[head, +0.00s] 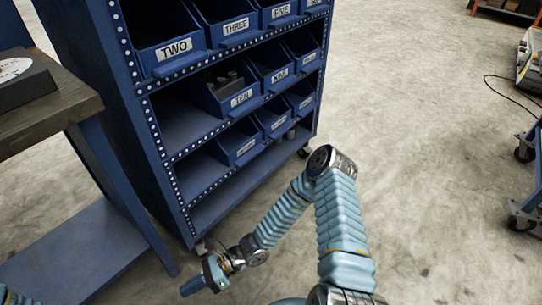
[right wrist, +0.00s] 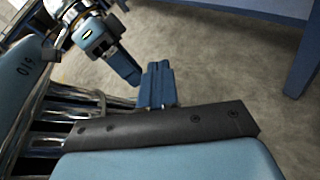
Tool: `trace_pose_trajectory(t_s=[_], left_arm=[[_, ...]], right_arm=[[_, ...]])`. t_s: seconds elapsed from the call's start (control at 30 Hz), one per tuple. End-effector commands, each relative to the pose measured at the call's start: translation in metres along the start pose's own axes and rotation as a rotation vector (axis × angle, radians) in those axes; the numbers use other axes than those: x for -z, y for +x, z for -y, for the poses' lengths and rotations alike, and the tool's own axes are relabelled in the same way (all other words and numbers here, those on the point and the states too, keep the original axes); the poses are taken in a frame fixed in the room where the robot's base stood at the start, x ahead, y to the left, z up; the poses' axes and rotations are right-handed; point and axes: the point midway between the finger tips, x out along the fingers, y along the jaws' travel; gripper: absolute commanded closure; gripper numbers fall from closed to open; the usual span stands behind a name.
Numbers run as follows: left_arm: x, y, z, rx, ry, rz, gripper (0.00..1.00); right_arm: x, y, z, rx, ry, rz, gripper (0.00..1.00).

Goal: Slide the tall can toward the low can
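I cannot make out the tall can or the low can in either view. My right gripper (head: 190,288) is low in front of the shelf rack in the head view, with its arm bent above it. In the right wrist view its two blue fingers (right wrist: 157,85) lie side by side, shut with nothing between them. At the upper left of that view is another chrome and blue arm end with a blue finger (right wrist: 125,66), which looks like my left gripper. Its opening cannot be judged. Only a bit of my left arm shows at the bottom left of the head view.
A blue rack (head: 185,205) holds labelled blue bins; one bin (head: 237,95) has dark cylindrical items. A workbench (head: 45,115) with a dark box (head: 22,80) stands at left.

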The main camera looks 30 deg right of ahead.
Motion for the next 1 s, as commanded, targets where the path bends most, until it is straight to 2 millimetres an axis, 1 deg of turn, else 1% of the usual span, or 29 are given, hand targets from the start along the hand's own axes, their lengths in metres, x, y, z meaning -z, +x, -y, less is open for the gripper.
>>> trace_pose_trajectory(t_s=[0.03, 0.07, 0.1, 0.13, 0.17, 0.2, 0.23, 0.3, 0.4, 0.5, 0.57, 0.8, 0.87, 1.0], left_arm=[[-0.001, -0.016, -0.008, -0.002, 0.003, 0.003, 0.57], [-0.001, -0.022, -0.011, -0.004, 0.004, 0.004, 0.57], [-0.002, -0.029, -0.015, -0.006, 0.006, 0.006, 0.57], [-0.002, -0.033, -0.017, -0.007, 0.008, 0.008, 0.57], [-0.003, -0.036, -0.019, -0.008, 0.009, 0.009, 0.57], [-0.003, -0.041, -0.022, -0.01, 0.011, 0.01, 0.57], [-0.003, -0.044, -0.024, -0.011, 0.012, 0.011, 0.57], [-0.004, -0.05, -0.028, -0.013, 0.014, 0.013, 0.57], [-0.005, -0.055, -0.031, -0.014, 0.016, 0.015, 0.57], [-0.005, -0.057, -0.032, -0.015, 0.016, 0.016, 0.57], [-0.005, -0.057, -0.032, -0.016, 0.017, 0.017, 0.57], [-0.005, -0.056, -0.032, -0.016, 0.017, 0.017, 0.57], [-0.005, -0.056, -0.032, -0.016, 0.017, 0.017, 0.57], [-0.005, -0.056, -0.032, -0.015, 0.016, 0.017, 0.57]], right_arm=[[0.011, -0.004, -0.037, -0.108, -0.174, -0.178, 1.0], [0.026, -0.011, -0.055, -0.176, -0.304, -0.294, 1.0], [0.043, -0.026, -0.072, -0.263, -0.487, -0.438, 1.0], [0.053, -0.038, -0.078, -0.32, -0.621, -0.53, 1.0], [0.06, -0.05, -0.082, -0.372, -0.754, -0.611, 1.0], [0.064, -0.065, -0.082, -0.43, -0.922, -0.701, 1.0], [0.065, -0.075, -0.08, -0.467, -1.041, -0.756, 1.0], [0.059, -0.091, -0.073, -0.532, -1.289, -0.846, 1.0], [0.044, -0.101, -0.064, -0.581, -1.549, -0.91, 1.0], [0.034, -0.103, -0.059, -0.6, -1.693, -0.93, 1.0], [0.031, -0.104, -0.058, -0.603, -1.733, -0.934, 1.0], [0.031, -0.103, -0.057, -0.604, -1.745, -0.934, 1.0], [0.031, -0.103, -0.057, -0.603, -1.744, -0.933, 0.92], [0.031, -0.103, -0.057, -0.603, -1.743, -0.933, 0.71]])
